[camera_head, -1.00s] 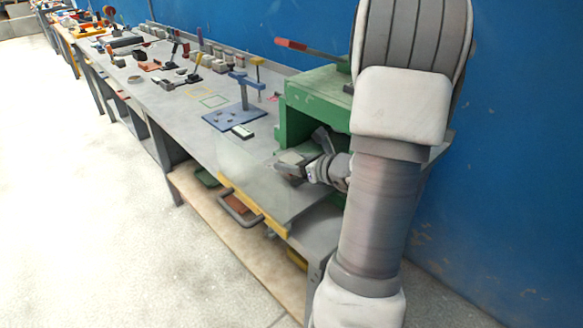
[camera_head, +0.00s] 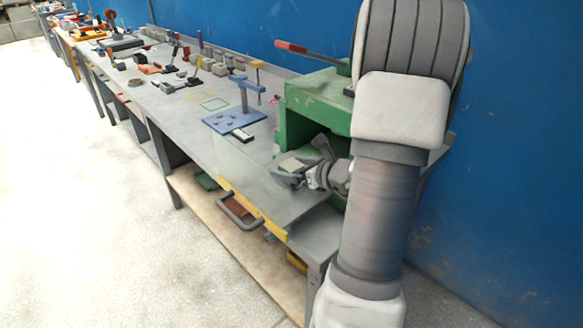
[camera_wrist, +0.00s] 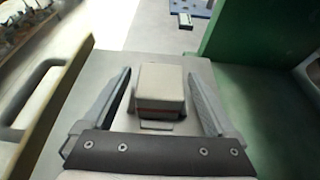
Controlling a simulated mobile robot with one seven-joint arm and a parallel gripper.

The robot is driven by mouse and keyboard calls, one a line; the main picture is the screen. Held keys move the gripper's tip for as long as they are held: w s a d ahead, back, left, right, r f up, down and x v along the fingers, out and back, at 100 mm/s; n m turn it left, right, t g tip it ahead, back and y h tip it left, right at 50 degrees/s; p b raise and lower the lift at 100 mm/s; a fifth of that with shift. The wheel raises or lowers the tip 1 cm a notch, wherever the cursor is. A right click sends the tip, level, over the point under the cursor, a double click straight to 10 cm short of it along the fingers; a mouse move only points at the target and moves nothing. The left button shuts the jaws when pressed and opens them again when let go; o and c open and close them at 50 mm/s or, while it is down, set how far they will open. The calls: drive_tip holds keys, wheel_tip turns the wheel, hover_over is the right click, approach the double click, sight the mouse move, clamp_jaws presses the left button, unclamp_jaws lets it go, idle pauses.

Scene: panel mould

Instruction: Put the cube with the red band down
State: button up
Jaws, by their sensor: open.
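The cube with the red band (camera_wrist: 160,88) is a beige-grey block with a thin red stripe low on its near side. In the wrist view it stands between the two fingers of my gripper (camera_wrist: 162,98), with a visible gap on each side. The fingers are open and do not touch it. A grey plate or surface (camera_wrist: 200,70) lies beneath and beyond it; whether the cube rests on it is hard to tell. In the head view my gripper (camera_head: 291,172) is in front of the green press frame, and a pale block top shows at it.
The green frame (camera_head: 318,101) stands close to my gripper. A clear guard with a yellow edge and grey handle (camera_head: 238,210) is at the bench front. A blue stand (camera_head: 236,118) and a small dark-edged block (camera_head: 242,135) are further along the bench (camera_head: 190,120).

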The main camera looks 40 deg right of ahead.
drive_tip(key=a+p+v, duration=0.1)
drive_tip(key=v, duration=1.1)
drive_tip(key=shift+d, duration=0.4)
